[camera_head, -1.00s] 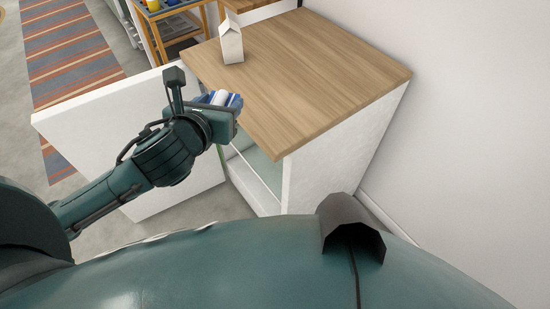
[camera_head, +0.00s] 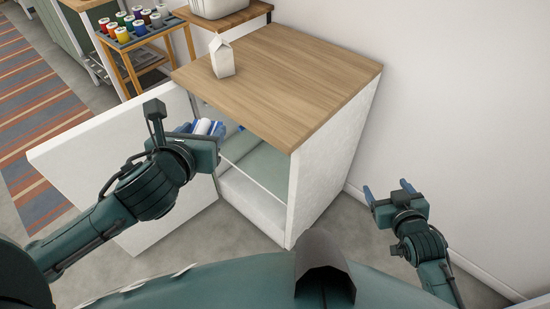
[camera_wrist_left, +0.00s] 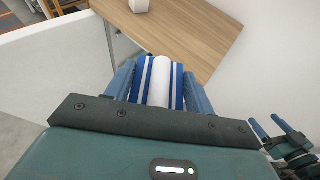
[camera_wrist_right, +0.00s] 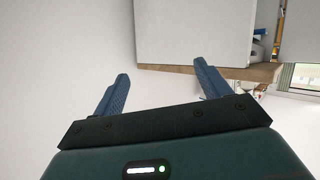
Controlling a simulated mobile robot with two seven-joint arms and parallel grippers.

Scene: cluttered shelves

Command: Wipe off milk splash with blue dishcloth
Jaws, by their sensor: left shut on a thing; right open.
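My left gripper (camera_head: 212,132) is shut on a blue dishcloth with white stripes (camera_wrist_left: 178,88), beside the near left edge of the wooden cabinet top (camera_head: 290,85). The cloth (camera_head: 204,126) is partly hidden by the gripper in the head view. In the left wrist view it sits rolled or folded between the fingers (camera_wrist_left: 160,78). My right gripper (camera_head: 387,188) is open and empty, right of the cabinet; its fingers are apart in the right wrist view (camera_wrist_right: 161,72). A white milk carton (camera_head: 222,58) stands upright on the far left of the top. I cannot make out a milk splash.
The white cabinet door (camera_head: 110,165) stands open at the left, by my left arm. The cabinet interior (camera_head: 245,155) is open. A wall (camera_head: 460,110) bounds the right side. A rack with several colored cans (camera_head: 133,25) stands behind. The top's middle and right are clear.

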